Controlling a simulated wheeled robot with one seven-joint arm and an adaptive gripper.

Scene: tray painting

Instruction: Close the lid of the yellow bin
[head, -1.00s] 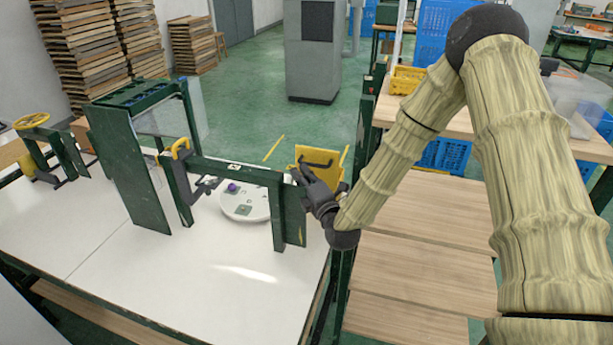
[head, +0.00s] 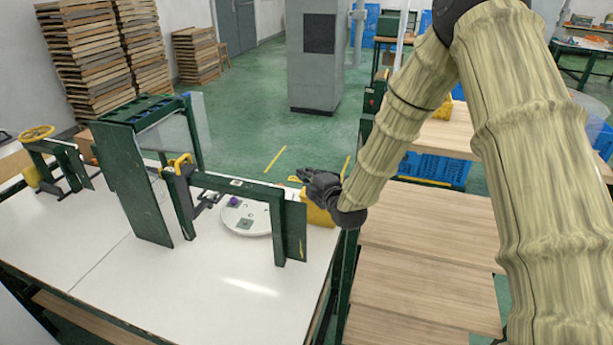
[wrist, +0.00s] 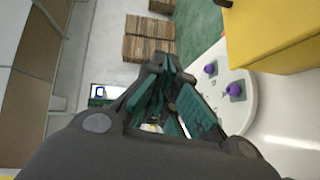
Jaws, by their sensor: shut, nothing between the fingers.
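The yellow bin (head: 318,214) stands at the right end of the white table, beyond the green frame. My gripper hides its upper part. The lid no longer stands upright in the head view; whether it lies fully shut cannot be seen. My gripper (head: 298,176) is just above the bin at its top, with its fingers pointing left. In the wrist view, the fingers of my gripper (wrist: 163,68) are together and hold nothing. The yellow bin (wrist: 285,38) fills the upper right there, with a dark piece at its corner.
A round white tray (head: 240,220) with a purple knob sits on the white table (head: 190,290) left of the bin. A green frame (head: 240,185) stands close in front of the bin. Wooden shelving (head: 420,260) lies to the right.

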